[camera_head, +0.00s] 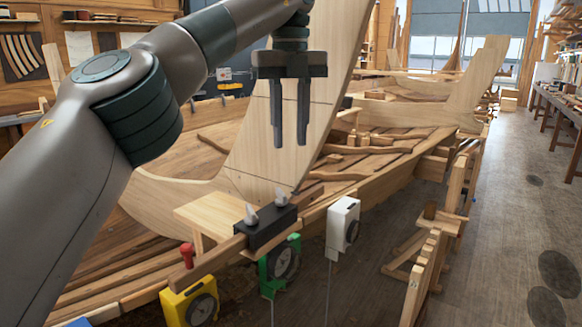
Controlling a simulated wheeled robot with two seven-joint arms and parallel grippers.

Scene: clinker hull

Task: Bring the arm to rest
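My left arm comes in from the left, and its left gripper (289,143) hangs fingers down above the hull's near edge. Its two dark fingers are apart with a narrow gap between them. Nothing shows between them, and it touches nothing that I can see. Below it is a black block (266,228) with two small grey pieces on top. My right gripper is not in view.
On the hull's edge (385,168) are a yellow device (188,304) with a red knob (187,255), a green dial device (280,266) and a white dial device (343,228). Wooden trestles (425,277) stand at right.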

